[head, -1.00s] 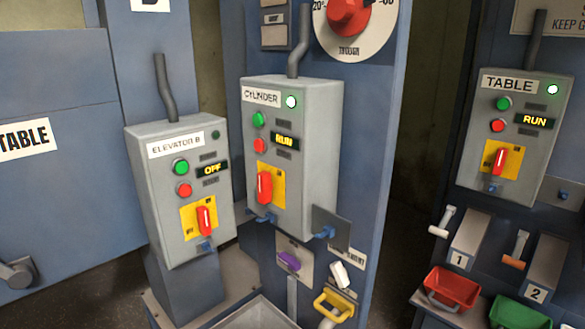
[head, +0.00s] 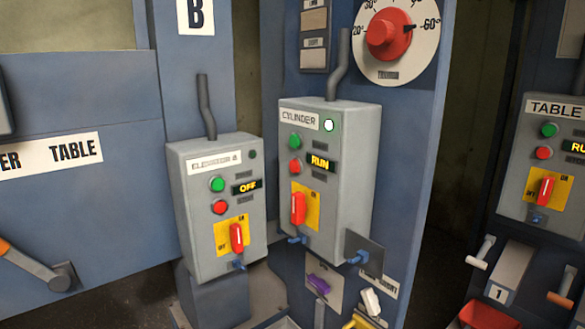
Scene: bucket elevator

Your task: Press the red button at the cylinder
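The cylinder control box (head: 345,180) is a grey box on a blue column, right of centre in the head view. Its label reads CYLINDER. The red button (head: 295,167) sits on its front, below a green button (head: 295,141) and left of a display (head: 320,162) reading RUN. A white lamp (head: 329,125) is lit at its upper right. A red rotary switch (head: 298,208) on a yellow plate is lower down. Neither of my grippers shows in the head view, and nothing covers the red button.
The TABLE box (head: 545,190) is at the right edge. A red dial (head: 389,37) is above. Small blue levers (head: 358,258) and a plate stick out below.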

